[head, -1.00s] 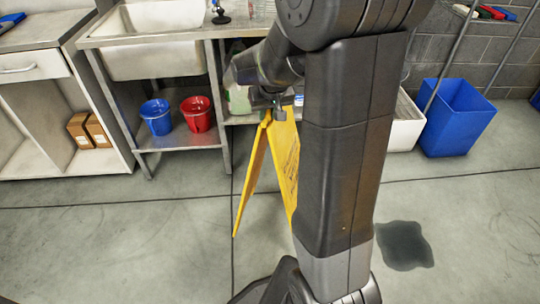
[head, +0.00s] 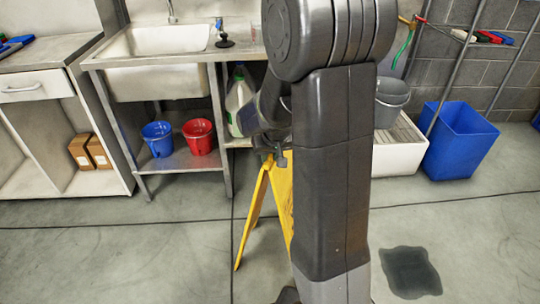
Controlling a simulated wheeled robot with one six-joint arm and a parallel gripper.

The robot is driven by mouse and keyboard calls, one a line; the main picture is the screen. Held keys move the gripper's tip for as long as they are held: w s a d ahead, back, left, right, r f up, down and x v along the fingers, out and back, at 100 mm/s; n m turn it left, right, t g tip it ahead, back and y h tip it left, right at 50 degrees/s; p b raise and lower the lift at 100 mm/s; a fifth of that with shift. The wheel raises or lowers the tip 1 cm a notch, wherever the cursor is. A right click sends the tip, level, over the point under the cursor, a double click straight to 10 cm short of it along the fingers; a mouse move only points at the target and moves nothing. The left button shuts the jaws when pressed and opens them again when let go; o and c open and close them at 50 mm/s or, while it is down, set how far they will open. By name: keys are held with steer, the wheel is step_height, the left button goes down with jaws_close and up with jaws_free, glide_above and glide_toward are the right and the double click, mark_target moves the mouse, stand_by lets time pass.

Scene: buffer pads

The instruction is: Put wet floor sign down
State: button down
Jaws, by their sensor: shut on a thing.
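The yellow wet floor sign (head: 254,215) hangs from my gripper (head: 272,157) in the middle of the head view. Its two panels are spread in an A shape. My gripper is shut on the top of the sign. My arm hides most of the right panel. The foot of the left panel is close to the floor; I cannot tell whether it touches. A dark wet patch (head: 410,272) lies on the floor at the lower right, to the right of my arm.
A blue bin (head: 459,140) stands at the back right. The floor around the wet patch is clear.

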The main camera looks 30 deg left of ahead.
steer(key=shift+f, duration=0.2)
steer(key=shift+s+d+f+b, duration=0.15)
steer(key=shift+f+b, duration=0.3)
steer(key=c, duration=1.3)
jaws_free()
steer(key=shift+f, duration=0.15)
steer(key=shift+r+p, duration=0.5)
steer(key=shift+r, duration=0.1)
steer(key=p+v, duration=0.3)
steer(key=v, duration=0.9)
steer(key=shift+r, duration=0.25)
